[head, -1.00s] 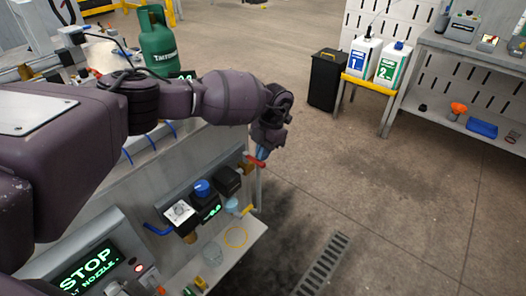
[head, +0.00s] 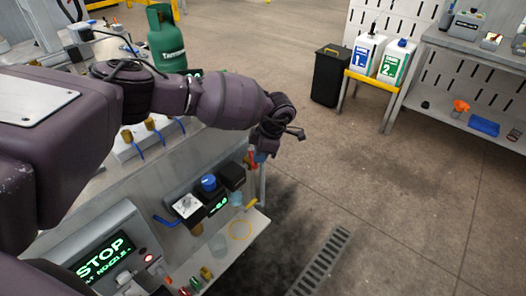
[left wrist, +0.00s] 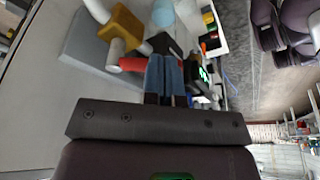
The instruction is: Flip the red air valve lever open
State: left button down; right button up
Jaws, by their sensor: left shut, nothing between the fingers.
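The red lever (head: 252,159) is at the right end of the workstation, mostly beside my left gripper. In the left wrist view the red lever (left wrist: 133,64) lies sideways below a brass-yellow valve body (left wrist: 126,23) with pale pipe ends. My left gripper (head: 262,156) is shut and empty; its blue fingers also show in the left wrist view (left wrist: 165,72), just right of the lever's end. They look very close to it; I cannot tell if they touch. The arm and gripper hide part of the valve in the head view. My right gripper is not in view.
A panel with a blue knob (head: 208,183) and a display reading STOP (head: 103,257) face the front. A green gas cylinder (head: 166,40) stands behind my arm. A black bin (head: 328,75) stands farther off.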

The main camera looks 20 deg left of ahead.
pick_arm(q)
jog(key=m, duration=0.1)
jog(key=s+a+m, duration=0.1)
jog(key=shift+r+m+t+p, duration=0.1)
jog(key=shift+m+t+p, duration=0.25)
jog(key=shift+m+t, duration=0.05)
jog(key=a+m, duration=0.1)
jog(key=m+t+p, duration=0.1)
jog(key=m, duration=0.1)
jog(key=s+a+m, duration=0.1)
jog(key=m, duration=0.1)
jog(key=shift+s+a, duration=0.1)
jog(key=shift+a, duration=0.3)
dwell(0.4)
